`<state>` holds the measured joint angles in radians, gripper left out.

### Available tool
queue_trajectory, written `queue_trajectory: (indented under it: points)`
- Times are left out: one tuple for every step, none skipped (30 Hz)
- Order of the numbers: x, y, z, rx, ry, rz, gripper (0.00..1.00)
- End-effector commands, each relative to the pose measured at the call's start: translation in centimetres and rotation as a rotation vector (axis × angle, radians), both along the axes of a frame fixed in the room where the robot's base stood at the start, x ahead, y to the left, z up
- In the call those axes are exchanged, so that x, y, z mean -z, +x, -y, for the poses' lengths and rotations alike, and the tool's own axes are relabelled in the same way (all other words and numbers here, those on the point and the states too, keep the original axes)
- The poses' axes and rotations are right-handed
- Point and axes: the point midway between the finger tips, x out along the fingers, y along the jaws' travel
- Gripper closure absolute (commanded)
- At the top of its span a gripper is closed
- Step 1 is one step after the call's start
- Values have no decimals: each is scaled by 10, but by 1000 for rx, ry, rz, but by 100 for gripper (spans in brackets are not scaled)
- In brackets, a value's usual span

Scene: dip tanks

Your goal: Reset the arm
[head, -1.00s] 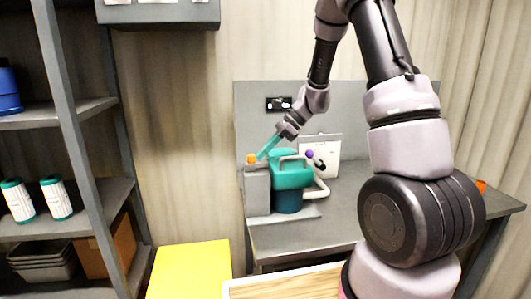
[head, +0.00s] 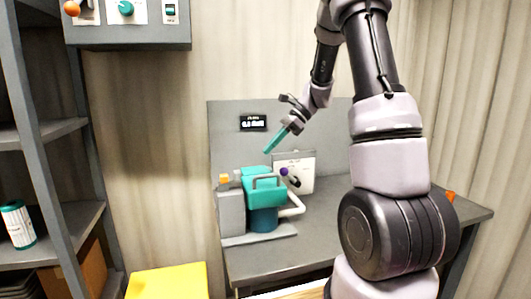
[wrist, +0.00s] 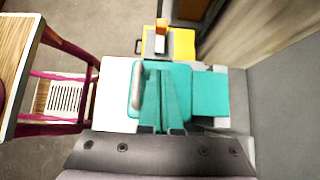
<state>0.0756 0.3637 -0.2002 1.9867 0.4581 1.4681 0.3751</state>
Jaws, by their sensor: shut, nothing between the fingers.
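My gripper (head: 276,141) has teal fingers. They are shut and empty, pointing down and to the left in the head view. It hangs in the air above the teal-lidded tank unit (head: 265,190) on the grey bench. In the wrist view the closed fingers (wrist: 167,72) show in front of the teal lid (wrist: 210,93), with a clear gap seen in the head view. My arm reaches over from the right and bends downward.
The grey bench (head: 290,257) has a back panel with a small display (head: 253,123). A white panel with a purple knob (head: 284,172) stands beside the tank unit. A yellow-topped block (head: 168,281) and a grey shelf (head: 85,225) are at left. A control box (head: 130,35) hangs above.

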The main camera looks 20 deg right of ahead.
Motion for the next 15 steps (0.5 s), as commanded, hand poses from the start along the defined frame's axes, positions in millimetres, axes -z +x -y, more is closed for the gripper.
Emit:
queue_trajectory:
  points:
    - [0, 0, 0, 0, 0, 0, 100]
    - [0, 0, 0, 0, 0, 0, 100]
    - [0, 0, 0, 0, 0, 0, 100]
    - [0, 0, 0, 0, 0, 0, 100]
    - [0, 0, 0, 0, 0, 0, 100]
    - [0, 0, 0, 0, 0, 0, 100]
    - [0, -1, 0, -1, -1, 1, 100]
    - [-2, -1, 0, -4, -3, 6, 100]
    - [-5, -4, -1, -12, -8, 16, 100]
    - [-8, -6, -2, -22, -15, 29, 100]
    - [-13, -10, -2, -35, -24, 46, 100]
    - [-20, -16, -4, -57, -42, 76, 100]
    - [-27, -22, -5, -77, -56, 103, 100]
    - [-34, -28, -6, -102, -76, 134, 100]
    - [-44, -39, -7, -137, -103, 180, 100]
